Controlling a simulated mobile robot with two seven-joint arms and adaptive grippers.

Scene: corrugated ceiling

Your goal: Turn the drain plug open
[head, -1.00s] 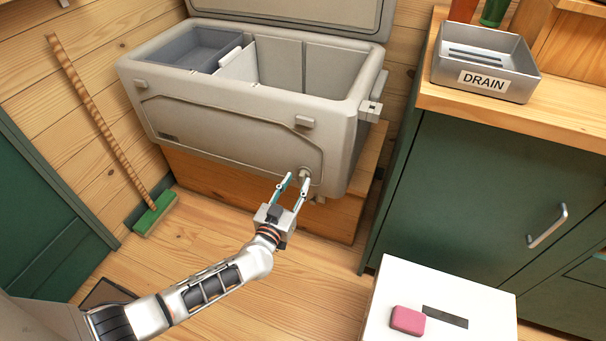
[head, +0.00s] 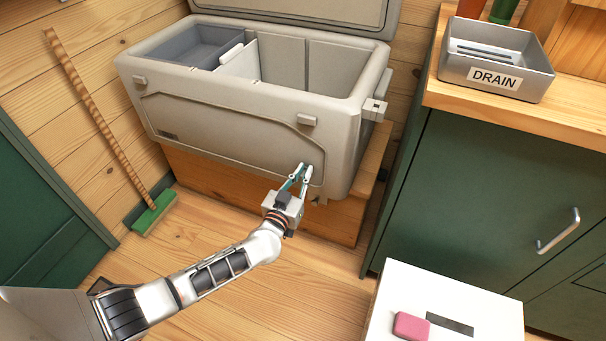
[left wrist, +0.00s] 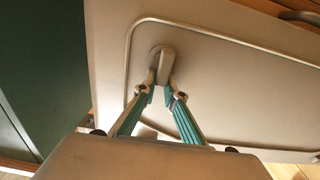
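The grey cooler (head: 225,128) stands open on a wooden bench, and its front face fills much of the left wrist view (left wrist: 235,75). The drain plug (left wrist: 167,60) is a small grey knob with a raised grip, low on the right of that face. My left gripper (head: 302,172) reaches it from the front. In the left wrist view the two fingertips (left wrist: 162,84) close in on both sides of the plug's grip and appear to touch it. In the head view the fingers mostly hide the plug. My right gripper is not in view.
A green cabinet (head: 470,190) with a wooden top stands to the right, with a metal tray labelled DRAIN (head: 497,62) on it. A white box top (head: 400,290) with a pink block (head: 411,326) is at the lower right. A broom (head: 110,135) leans at the left.

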